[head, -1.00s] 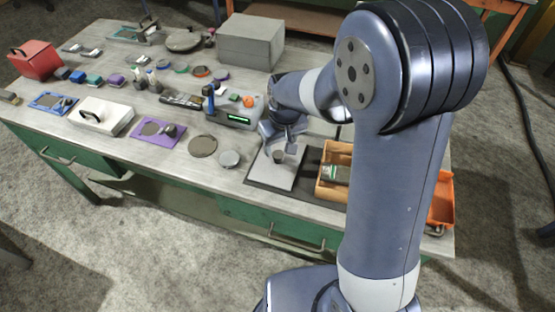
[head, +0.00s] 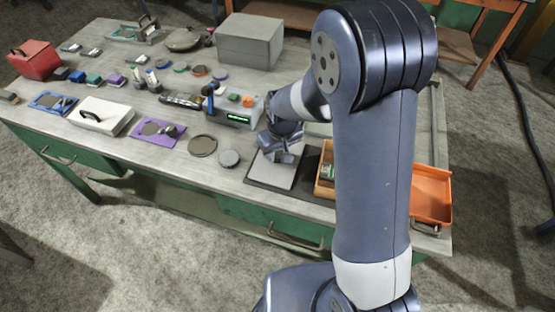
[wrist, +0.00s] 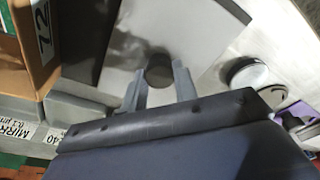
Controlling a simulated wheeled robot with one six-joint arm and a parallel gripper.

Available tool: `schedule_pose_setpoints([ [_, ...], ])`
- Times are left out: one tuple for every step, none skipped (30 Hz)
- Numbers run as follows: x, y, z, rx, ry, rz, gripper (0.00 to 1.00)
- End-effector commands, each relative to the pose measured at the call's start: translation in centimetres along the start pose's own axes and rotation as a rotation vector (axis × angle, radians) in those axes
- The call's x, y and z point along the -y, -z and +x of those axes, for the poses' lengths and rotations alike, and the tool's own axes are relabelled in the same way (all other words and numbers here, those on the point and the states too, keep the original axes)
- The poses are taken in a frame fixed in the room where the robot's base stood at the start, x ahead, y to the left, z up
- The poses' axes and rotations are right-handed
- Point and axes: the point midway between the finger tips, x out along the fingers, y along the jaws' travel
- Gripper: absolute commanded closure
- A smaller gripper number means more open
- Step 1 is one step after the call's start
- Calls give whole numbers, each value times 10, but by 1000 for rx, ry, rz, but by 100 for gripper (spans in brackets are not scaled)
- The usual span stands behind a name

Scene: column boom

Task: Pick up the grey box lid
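A flat light grey lid (head: 272,174) with a dark round knob lies on a dark mat near the table's front edge. My gripper (head: 282,157) is just above it and hides the knob in the head view. In the wrist view, the lid's pale surface (wrist: 190,35) fills the upper middle and the knob (wrist: 159,66) shows at its centre. My gripper (wrist: 160,80) is open, with one fingertip on each side of the knob and gaps visible. I cannot tell how far the fingertips are above the lid.
A wooden tray (head: 325,170) stands just right of the lid. A round grey tin (head: 229,158) is close on its left. A large grey box (head: 250,40) is at the back and an orange bin (head: 431,194) at the right.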

Motion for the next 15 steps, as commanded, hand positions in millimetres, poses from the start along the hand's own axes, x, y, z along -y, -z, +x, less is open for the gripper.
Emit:
schedule_pose_setpoints([
  [0, 0, 0, 0, 0, 0, 78],
  [0, 0, 0, 0, 0, 0, 81],
  [0, 0, 0, 0, 0, 0, 84],
  [0, 0, 0, 0, 0, 0, 86],
  [0, 0, 0, 0, 0, 0, 89],
  [0, 0, 0, 0, 0, 0, 92],
  [0, 0, 0, 0, 0, 0, 95],
  [0, 0, 0, -1, 0, 0, 96],
  [0, 0, 0, -1, 0, 0, 96],
  [0, 0, 0, -1, 0, 0, 96],
  [0, 0, 0, -1, 0, 0, 96],
  [0, 0, 0, -1, 0, 0, 96],
  [0, 0, 0, -1, 0, 0, 96],
  [0, 0, -1, -1, 0, 0, 96],
  [0, 1, -2, -2, 0, 0, 96],
])
